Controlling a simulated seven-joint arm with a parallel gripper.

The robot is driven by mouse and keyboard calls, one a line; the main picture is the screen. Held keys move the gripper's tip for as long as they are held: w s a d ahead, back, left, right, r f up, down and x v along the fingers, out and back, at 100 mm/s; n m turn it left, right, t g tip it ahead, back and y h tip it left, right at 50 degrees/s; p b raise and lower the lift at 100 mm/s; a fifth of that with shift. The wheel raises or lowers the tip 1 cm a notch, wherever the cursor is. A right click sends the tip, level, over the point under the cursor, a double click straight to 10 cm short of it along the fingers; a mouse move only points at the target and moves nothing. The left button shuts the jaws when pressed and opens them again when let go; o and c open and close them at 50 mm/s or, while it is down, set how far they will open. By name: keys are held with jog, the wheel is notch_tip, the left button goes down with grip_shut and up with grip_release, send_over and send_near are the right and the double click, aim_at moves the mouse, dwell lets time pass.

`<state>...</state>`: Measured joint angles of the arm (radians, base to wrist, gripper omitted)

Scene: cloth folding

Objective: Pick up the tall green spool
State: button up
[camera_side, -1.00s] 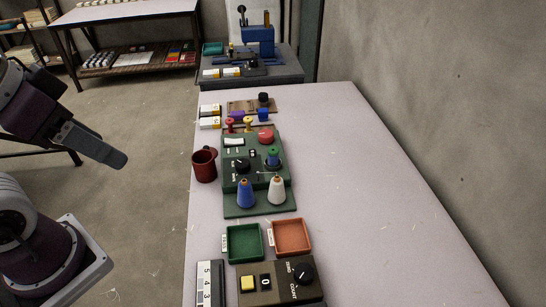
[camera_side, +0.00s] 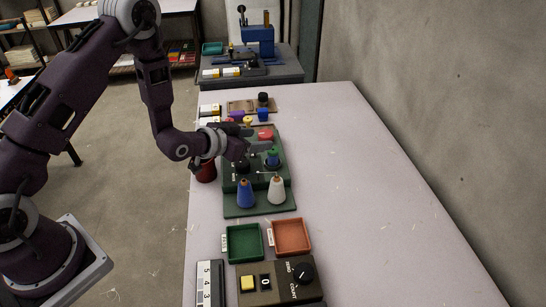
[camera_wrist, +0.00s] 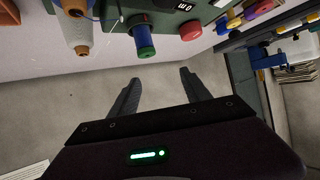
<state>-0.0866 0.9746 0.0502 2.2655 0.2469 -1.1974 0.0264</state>
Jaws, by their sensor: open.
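The tall green spool (camera_side: 273,153) stands on the dark green board (camera_side: 262,208), toward its right edge, in the side view. In the wrist view the spool (camera_wrist: 146,46) shows a green body with a blue part, beyond the fingertips and above the middle of the picture. My gripper (camera_side: 262,143) is beside the spool in the side view, over the board. In the wrist view my gripper (camera_wrist: 159,75) has its two fingers spread with nothing between them. The spool appears apart from the fingers.
A blue cone (camera_side: 245,194) and a white cone (camera_side: 276,190) stand at the board's near end. A red knob (camera_side: 265,134) lies behind the spool. A dark red mug (camera_side: 206,171) is left of the board. The table's right side (camera_side: 370,180) is clear.

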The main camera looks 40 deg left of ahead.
aim_at(269, 153)
jog(key=shift+t, duration=0.3)
jog(key=f, duration=0.3)
jog(key=s+f, duration=0.1)
jog(key=shift+d+f, duration=0.15)
jog(key=shift+d, duration=0.1)
jog(key=shift+w+d+f+h, duration=0.1)
jog(key=shift+w+f+h, duration=0.1)
jog(key=shift+h, duration=0.1)
jog(key=x, duration=0.6)
jog(key=shift+w+d, duration=0.2)
jog(key=shift+d, duration=0.15)
grip_shut()
